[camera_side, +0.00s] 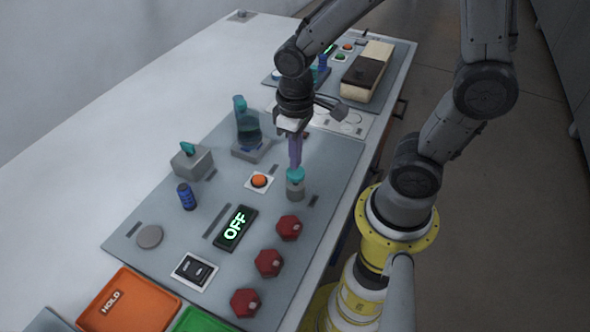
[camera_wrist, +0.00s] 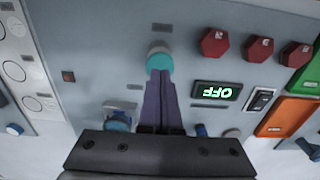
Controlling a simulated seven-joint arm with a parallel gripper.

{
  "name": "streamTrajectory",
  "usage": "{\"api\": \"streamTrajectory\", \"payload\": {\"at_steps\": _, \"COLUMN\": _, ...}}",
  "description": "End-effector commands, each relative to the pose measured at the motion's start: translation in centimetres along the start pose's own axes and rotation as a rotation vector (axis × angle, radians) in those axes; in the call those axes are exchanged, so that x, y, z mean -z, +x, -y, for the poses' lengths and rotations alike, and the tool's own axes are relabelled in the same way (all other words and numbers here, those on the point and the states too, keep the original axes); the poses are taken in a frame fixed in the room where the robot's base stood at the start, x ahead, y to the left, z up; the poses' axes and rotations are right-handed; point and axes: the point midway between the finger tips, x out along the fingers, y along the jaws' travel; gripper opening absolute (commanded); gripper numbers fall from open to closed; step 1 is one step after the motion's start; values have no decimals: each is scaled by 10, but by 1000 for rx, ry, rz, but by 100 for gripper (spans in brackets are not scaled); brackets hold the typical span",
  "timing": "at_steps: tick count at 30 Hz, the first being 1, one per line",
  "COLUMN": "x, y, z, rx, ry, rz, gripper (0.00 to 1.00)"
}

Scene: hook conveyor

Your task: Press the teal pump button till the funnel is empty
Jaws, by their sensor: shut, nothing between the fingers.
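The teal pump button (camera_side: 295,173) caps a short grey cylinder on the grey panel. It also shows in the wrist view (camera_wrist: 159,59). My gripper (camera_side: 295,165) points down with its purple fingers shut and empty. The fingertips (camera_wrist: 160,73) are at the top of the teal button; I cannot tell whether they press it or hover just above. The likely funnel is a clear vessel (camera_side: 248,128) with a teal top and bluish liquid inside, on a grey base left of and behind the button. In the wrist view the vessel (camera_wrist: 119,119) is partly hidden by my gripper.
An orange button (camera_side: 259,180) is close left of the pump. A display (camera_side: 235,228) reads OFF. Several red knobs (camera_side: 289,227) line the panel's right side. A grey box with a teal switch (camera_side: 190,160) and a blue cylinder (camera_side: 186,196) stand left. An orange tray (camera_side: 128,303) is in front.

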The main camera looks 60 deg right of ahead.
Motion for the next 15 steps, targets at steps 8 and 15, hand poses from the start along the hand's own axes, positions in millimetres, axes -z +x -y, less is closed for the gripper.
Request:
{"api": "streamTrajectory", "payload": {"at_steps": 8, "x": 0, "y": 8, "z": 0, "rx": 0, "ry": 0, "rz": 2, "gripper": 0}}
{"api": "streamTrajectory", "payload": {"at_steps": 15, "x": 0, "y": 17, "z": 0, "rx": 0, "ry": 0, "rz": 2, "gripper": 0}}
